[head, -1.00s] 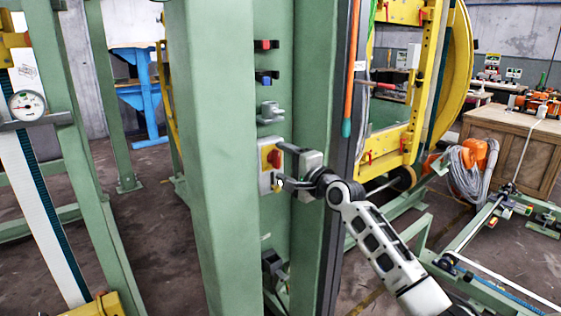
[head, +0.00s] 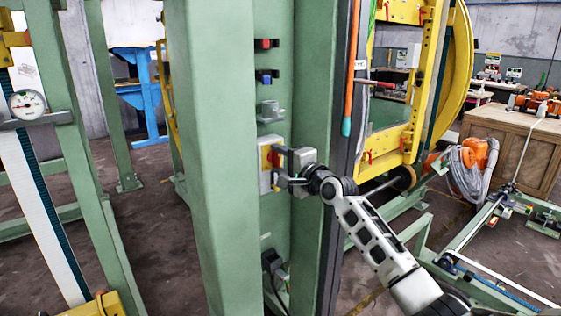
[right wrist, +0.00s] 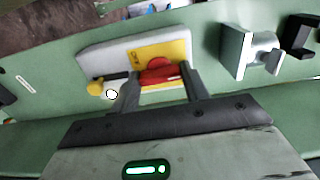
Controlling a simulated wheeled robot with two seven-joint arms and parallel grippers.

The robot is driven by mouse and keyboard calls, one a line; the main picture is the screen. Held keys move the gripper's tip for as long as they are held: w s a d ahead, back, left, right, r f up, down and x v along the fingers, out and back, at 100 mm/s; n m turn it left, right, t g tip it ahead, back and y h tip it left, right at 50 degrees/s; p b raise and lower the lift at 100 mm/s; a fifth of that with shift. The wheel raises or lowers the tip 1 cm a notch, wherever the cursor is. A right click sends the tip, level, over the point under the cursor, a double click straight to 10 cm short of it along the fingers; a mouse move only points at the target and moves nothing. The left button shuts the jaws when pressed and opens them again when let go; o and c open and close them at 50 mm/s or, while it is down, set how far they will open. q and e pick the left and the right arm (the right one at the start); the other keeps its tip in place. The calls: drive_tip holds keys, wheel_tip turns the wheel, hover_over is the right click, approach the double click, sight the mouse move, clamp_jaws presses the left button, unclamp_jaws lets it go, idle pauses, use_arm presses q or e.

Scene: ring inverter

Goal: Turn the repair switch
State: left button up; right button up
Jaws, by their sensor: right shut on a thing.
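The repair switch is a red knob (right wrist: 160,72) on a yellow plate (right wrist: 176,56), mounted on a pale box (right wrist: 95,58) on the green column. In the head view the red knob (head: 273,158) shows just left of my right gripper. My right gripper (head: 281,166) comes in from the right. In the right wrist view its two fingers (right wrist: 160,90) stand on either side of the knob, and it is shut on it. The fingers hide part of the knob and plate. My left gripper is not in view.
A grey fitting (head: 269,111), a blue-and-black one (head: 267,76) and a red-and-black one (head: 266,43) stick out of the column above the switch.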

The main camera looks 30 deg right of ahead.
drive_tip(key=n, duration=0.8)
drive_tip(key=shift+n+b, duration=0.3)
drive_tip(key=shift+n, duration=0.1)
drive_tip(key=n, duration=0.4)
drive_tip(key=shift+p, duration=0.35)
drive_tip(key=n+p, duration=0.1)
drive_tip(key=n, duration=0.3)
drive_tip(key=shift+n, duration=0.6)
drive_tip(key=o, duration=1)
